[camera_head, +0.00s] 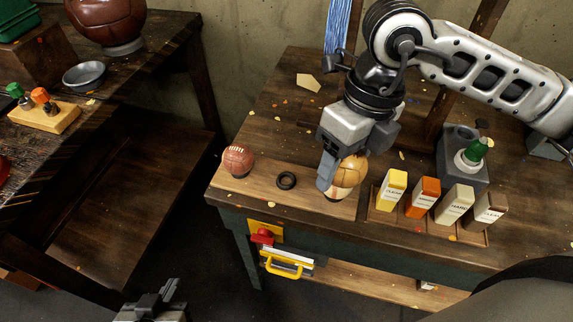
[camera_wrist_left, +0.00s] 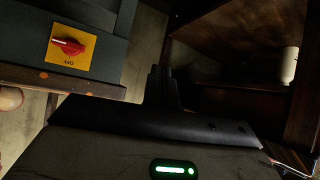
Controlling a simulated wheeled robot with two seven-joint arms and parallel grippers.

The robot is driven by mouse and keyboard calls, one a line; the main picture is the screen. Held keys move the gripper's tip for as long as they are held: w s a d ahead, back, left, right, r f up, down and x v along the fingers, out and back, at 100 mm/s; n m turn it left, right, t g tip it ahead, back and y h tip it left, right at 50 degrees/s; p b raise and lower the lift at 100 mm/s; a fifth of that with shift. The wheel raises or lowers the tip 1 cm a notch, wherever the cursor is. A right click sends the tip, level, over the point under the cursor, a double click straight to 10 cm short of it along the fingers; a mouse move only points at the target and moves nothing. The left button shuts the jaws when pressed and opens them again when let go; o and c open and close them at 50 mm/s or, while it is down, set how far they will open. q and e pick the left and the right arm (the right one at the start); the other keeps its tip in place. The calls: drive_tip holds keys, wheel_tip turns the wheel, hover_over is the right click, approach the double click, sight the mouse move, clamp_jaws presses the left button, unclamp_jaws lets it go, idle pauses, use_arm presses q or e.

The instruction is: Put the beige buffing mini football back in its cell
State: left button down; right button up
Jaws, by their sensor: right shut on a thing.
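A tan and cream mini football (camera_head: 351,173) is at the right part of a light wooden board (camera_head: 258,195) on the workbench. My right gripper (camera_head: 335,178) comes down over it from above and is shut on it, hiding its left and upper side. I cannot tell whether the ball touches the board. A black ring (camera_head: 286,180) lies empty on the board to the left of it. A reddish-brown mini football (camera_head: 238,161) sits at the board's left end. My left gripper (camera_head: 155,301) hangs low in front of the bench, with nothing visible in it; its opening is unclear.
Several labelled boxes (camera_head: 391,189) stand in a wooden rack right of the ball. A grey holder (camera_head: 455,142) with a green-capped bottle (camera_head: 473,154) is behind them. A red switch on a yellow plate (camera_wrist_left: 69,46) is on the bench front. A second table (camera_head: 110,75) stands left.

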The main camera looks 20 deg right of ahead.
drive_tip(key=w+a+f, duration=0.1)
drive_tip(key=w+f, duration=0.1)
drive_tip(key=w, duration=0.1)
drive_tip(key=w+a+f+p, duration=0.1)
drive_tip(key=w+a+f, duration=0.1)
drive_tip(key=w+f, duration=0.1)
drive_tip(key=w+a+f, duration=0.2)
drive_tip(key=w, duration=0.1)
drive_tip(key=shift+w+f, duration=0.15)
drive_tip(key=shift+f, duration=0.25)
drive_tip(key=f, duration=0.2)
drive_tip(key=f+p, duration=0.1)
drive_tip(key=shift+w+a+f, duration=0.1)
drive_tip(key=shift+w+a, duration=0.15)
drive_tip(key=shift+w, duration=0.1)
drive_tip(key=shift+f, duration=0.2)
drive_tip(key=shift+f+b, duration=0.2)
drive_tip(key=shift+b, duration=0.1)
drive_tip(key=o, duration=0.8)
drive_tip(key=shift+o, duration=0.2)
drive_tip(key=shift+r, duration=0.15)
